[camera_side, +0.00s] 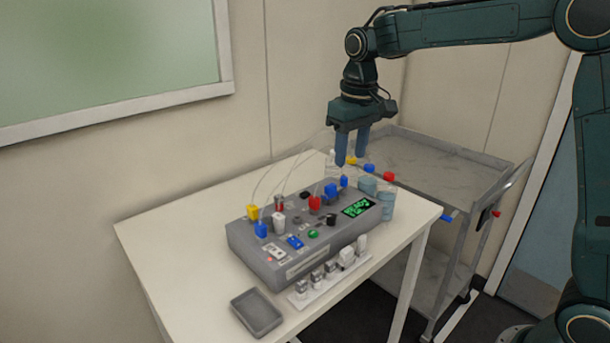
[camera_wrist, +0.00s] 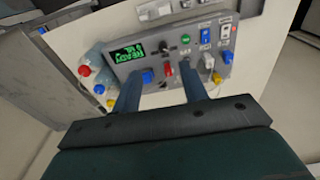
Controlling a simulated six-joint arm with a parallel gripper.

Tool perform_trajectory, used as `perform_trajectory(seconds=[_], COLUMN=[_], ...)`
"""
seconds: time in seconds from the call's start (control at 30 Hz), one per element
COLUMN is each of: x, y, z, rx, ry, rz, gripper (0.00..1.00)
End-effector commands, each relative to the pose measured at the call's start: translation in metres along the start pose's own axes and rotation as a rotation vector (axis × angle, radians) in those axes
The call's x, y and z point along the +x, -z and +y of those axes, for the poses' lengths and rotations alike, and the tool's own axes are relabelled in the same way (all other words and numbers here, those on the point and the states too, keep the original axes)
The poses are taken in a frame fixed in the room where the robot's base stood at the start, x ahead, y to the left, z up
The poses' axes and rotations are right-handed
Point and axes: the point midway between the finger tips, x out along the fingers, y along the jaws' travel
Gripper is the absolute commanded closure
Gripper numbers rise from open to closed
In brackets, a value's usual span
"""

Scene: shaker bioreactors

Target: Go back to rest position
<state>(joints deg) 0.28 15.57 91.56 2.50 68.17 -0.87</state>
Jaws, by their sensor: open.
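My gripper (camera_side: 350,163) points down above the far right part of the table, over the back edge of the grey control box (camera_side: 290,267). Its two blue fingers are apart with nothing between them, and they also show in the wrist view (camera_wrist: 160,98). The control box carries coloured connectors, knobs and a lit green display (camera_side: 358,208); the display also shows in the wrist view (camera_wrist: 128,54). Clear vessels with blue-grey contents (camera_side: 368,186) stand behind the box, close to the fingertips. Whether the fingers touch anything there is hard to tell.
The white table (camera_side: 165,230) has free room at the left. A small grey tray (camera_side: 257,312) and a white strip with several small parts (camera_side: 325,283) lie in front of the box. A grey cart (camera_side: 440,170) stands behind at the right. Thin tubes (camera_side: 268,180) arch over the box.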

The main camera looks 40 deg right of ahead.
Motion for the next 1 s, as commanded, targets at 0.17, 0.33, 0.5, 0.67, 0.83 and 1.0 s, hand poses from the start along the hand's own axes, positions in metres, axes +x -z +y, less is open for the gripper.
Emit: perform_trajectory(seconds=[0.17, 0.33, 0.5, 0.67, 0.83, 1.0], x=[-0.025, -0.041, -0.051, -0.056, -0.056, -0.051], y=[-0.036, -0.071, -0.106, -0.140, -0.176, -0.210], z=[0.000, 0.001, 0.001, 0.001, 0.001, 0.001], rx=[-0.005, -0.008, -0.011, -0.014, -0.017, -0.020], ry=[0.003, 0.005, 0.007, 0.010, 0.013, 0.016], rz=[0.058, 0.109, 0.161, 0.209, 0.261, 0.313], gripper=[0.57, 0.57, 0.57, 0.57, 0.57, 0.57])
